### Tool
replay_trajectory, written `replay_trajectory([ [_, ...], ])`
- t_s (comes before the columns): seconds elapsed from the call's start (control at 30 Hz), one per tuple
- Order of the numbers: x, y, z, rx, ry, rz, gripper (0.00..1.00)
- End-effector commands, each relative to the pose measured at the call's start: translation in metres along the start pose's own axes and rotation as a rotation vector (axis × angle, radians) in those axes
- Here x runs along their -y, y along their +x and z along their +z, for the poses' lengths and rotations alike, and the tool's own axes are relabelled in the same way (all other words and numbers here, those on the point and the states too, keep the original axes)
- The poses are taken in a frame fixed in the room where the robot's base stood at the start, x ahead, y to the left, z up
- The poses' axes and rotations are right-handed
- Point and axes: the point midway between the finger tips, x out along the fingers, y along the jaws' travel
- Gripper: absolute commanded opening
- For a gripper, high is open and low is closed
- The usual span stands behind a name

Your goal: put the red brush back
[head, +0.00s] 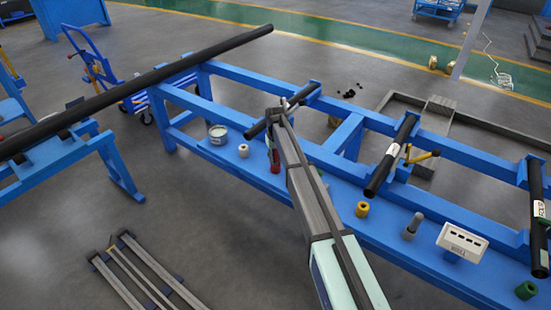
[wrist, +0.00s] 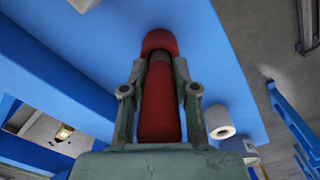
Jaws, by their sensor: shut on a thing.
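The red brush (wrist: 160,110) stands out in the middle of the wrist view, a red body with a dark band below its rounded red end. My gripper (wrist: 160,88) is shut on it, with one finger on each side. In the head view the brush (head: 275,160) shows as a small red piece beside my arm, over the blue bench (head: 330,170). My gripper (head: 272,143) is mostly hidden there by my arm. I cannot tell whether the brush touches the bench.
A white tin (head: 217,133) and a white ring (head: 243,150) stand left of the brush. A yellow ring (head: 362,209), a grey cylinder (head: 412,226), a white box (head: 462,241) and a green ring (head: 526,290) lie to the right. Black pipes (head: 392,155) cross the bench.

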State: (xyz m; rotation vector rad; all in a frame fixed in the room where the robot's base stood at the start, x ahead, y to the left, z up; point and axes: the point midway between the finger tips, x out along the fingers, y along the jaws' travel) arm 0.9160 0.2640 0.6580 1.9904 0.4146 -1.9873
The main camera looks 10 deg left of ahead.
Motion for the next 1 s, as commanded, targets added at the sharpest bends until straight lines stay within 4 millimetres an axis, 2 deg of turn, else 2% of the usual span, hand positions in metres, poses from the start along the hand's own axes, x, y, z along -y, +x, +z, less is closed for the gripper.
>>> replay_trajectory([
  [0.03, 0.000, 0.002, 0.000, 0.000, 0.000, 0.000, 0.00],
  [0.07, 0.000, 0.002, 0.000, 0.000, 0.000, 0.000, 0.32],
  [0.1, 0.000, 0.002, 0.000, 0.000, 0.000, 0.000, 0.46],
  [0.13, 0.000, 0.002, 0.000, 0.000, 0.000, 0.000, 0.53],
  [0.43, 0.000, 0.001, 0.000, 0.000, 0.000, 0.000, 0.53],
  [0.57, 0.000, -0.005, 0.000, -0.001, 0.000, 0.000, 0.53],
  [0.77, 0.000, -0.033, 0.000, -0.002, 0.000, 0.000, 0.53],
  [1.0, 0.000, -0.080, -0.001, -0.002, 0.000, 0.000, 0.53],
])
